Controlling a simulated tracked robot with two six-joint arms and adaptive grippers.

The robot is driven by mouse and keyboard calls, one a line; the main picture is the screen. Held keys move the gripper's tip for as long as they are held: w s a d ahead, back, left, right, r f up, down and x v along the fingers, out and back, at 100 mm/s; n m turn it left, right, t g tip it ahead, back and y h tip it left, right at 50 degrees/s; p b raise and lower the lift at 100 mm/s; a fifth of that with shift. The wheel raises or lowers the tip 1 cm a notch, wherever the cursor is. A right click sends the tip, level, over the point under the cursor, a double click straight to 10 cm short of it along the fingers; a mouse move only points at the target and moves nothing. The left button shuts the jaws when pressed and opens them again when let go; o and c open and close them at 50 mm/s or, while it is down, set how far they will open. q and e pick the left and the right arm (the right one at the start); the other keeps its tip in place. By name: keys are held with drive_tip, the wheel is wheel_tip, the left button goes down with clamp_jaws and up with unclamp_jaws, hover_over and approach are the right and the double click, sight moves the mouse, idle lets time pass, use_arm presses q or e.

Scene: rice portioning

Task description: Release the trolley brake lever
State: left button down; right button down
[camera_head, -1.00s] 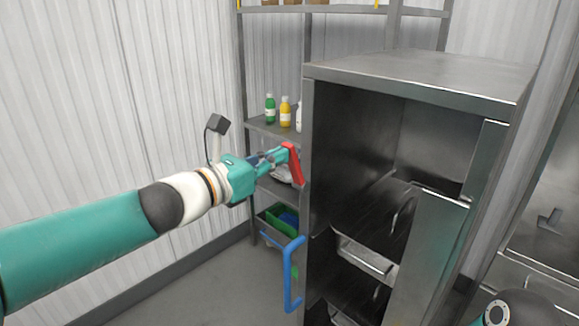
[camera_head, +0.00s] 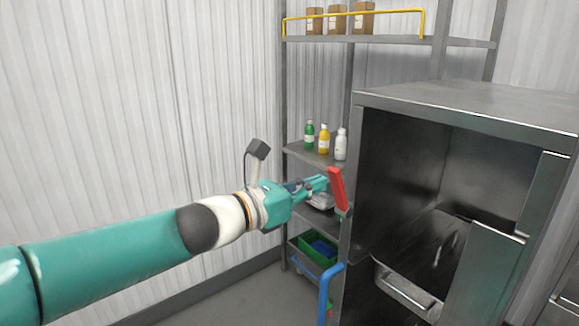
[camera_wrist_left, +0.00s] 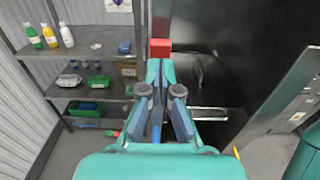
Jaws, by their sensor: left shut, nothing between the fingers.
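The red brake lever (camera_head: 337,190) is mounted on the near left edge of the steel trolley (camera_head: 470,98) and stands tilted, its top leaning left. Its red end also shows in the left wrist view (camera_wrist_left: 160,47), just beyond the fingertips. My left gripper (camera_head: 322,183) is shut and empty, its tips beside the lever's upper part. In the left wrist view the closed fingers (camera_wrist_left: 160,68) point straight at the lever; I cannot tell whether they touch it. My right gripper is out of view.
A blue handle (camera_head: 325,295) stands out from the trolley below the lever. Behind is a shelf rack (camera_head: 308,154) with a green bottle (camera_head: 309,135), a yellow bottle (camera_head: 324,139), a white bottle (camera_head: 341,145) and a green crate (camera_head: 318,263). A corrugated wall (camera_head: 130,120) closes the left.

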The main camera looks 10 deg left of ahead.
use_arm(q)
drive_tip(key=s+a+r+p, duration=0.2)
drive_tip(key=s+a+r, duration=0.3)
drive_tip(key=r, duration=0.2)
drive_tip(key=shift+s+r+p, duration=0.3)
drive_tip(key=shift+s+r, duration=0.05)
drive_tip(key=shift+s, duration=0.05)
drive_tip(key=shift+a, duration=0.1)
